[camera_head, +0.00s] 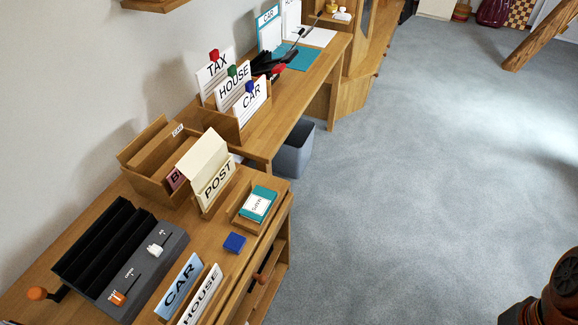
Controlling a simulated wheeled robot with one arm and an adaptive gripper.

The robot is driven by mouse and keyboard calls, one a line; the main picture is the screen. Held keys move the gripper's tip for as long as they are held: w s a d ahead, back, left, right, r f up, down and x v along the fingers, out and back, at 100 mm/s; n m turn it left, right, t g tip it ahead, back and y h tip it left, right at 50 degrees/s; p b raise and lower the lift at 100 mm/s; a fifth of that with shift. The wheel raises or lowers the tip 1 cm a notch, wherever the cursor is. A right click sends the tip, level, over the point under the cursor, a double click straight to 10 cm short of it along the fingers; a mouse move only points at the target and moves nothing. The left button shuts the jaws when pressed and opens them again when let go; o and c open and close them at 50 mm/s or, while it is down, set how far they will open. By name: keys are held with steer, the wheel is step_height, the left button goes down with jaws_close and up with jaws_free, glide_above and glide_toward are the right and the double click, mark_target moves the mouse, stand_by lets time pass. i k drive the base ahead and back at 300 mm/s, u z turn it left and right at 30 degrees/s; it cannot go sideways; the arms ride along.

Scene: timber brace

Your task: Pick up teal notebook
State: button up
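A small teal notebook (269,194) with a white label lies in a shallow wooden tray (238,219) near the front right edge of the near desk. The writing on its label is too small to read with certainty. A larger flat teal sheet or mat (296,57) lies on the far desk. My gripper is not in view, so its state does not show.
A cream POST holder (205,165) stands just left of the tray. A small blue block (235,243) and upright CAR (179,286) and HOUSE (201,300) cards stand nearer. A grey bin (293,148) is under the far desk. The carpet (420,180) at right is largely clear.

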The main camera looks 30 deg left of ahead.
mark_target(255, 208)
steer(key=i, duration=2.3)
steer(key=u, duration=4.65)
